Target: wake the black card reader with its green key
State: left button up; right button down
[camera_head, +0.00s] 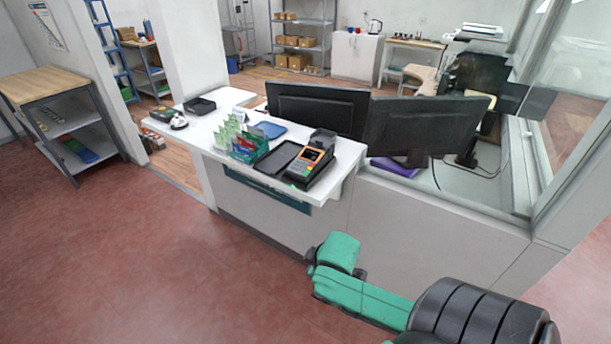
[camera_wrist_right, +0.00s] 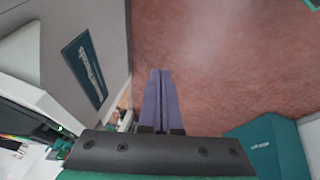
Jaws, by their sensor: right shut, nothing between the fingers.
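In the right wrist view a bright green spot (camera_wrist_right: 60,128) shows at the left edge, beside dark shapes that are cut off. My right gripper (camera_wrist_right: 161,72) has its two fingers pressed together, empty, apart from the reader and out over the floor beside the counter. In the head view its fingertips cannot be made out. My left gripper is not in view.
A black tray (camera_head: 272,166) and leaflets in a holder (camera_head: 246,148) stand left of the reader. Two monitors (camera_head: 318,108) rise behind it. The red floor (camera_head: 170,270) is clear.

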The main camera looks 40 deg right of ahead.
jog(key=w+d+r+n+t+h, duration=0.1)
jog(key=w+d+r+n+t, duration=0.15)
jog(key=w+d+r, duration=0.8)
notch_tip(320, 180, up, 13)
jog(key=n+t, duration=0.2)
jog(key=n, duration=0.1)
send_over(306, 173)
jog(key=s+a, duration=0.2)
jog(key=a, duration=0.1)
jog(key=shift+h, duration=0.3)
jog(key=shift+f, duration=0.1)
jog(key=f+b, duration=0.2)
jog(key=d+f+b, duration=0.1)
jog(key=f+b, duration=0.2)
jog(key=d+f+b, duration=0.1)
jog(key=f+b, duration=0.1)
jog(key=f, duration=0.1)
jog(key=shift+w+d+f+b, duration=0.1)
jog(key=shift+w+f+b, duration=0.1)
jog(key=shift+w+b, duration=0.15)
jog(key=shift+m, duration=0.25)
jog(key=shift+d+f+b, duration=0.15)
jog(key=shift+f+b, duration=0.25)
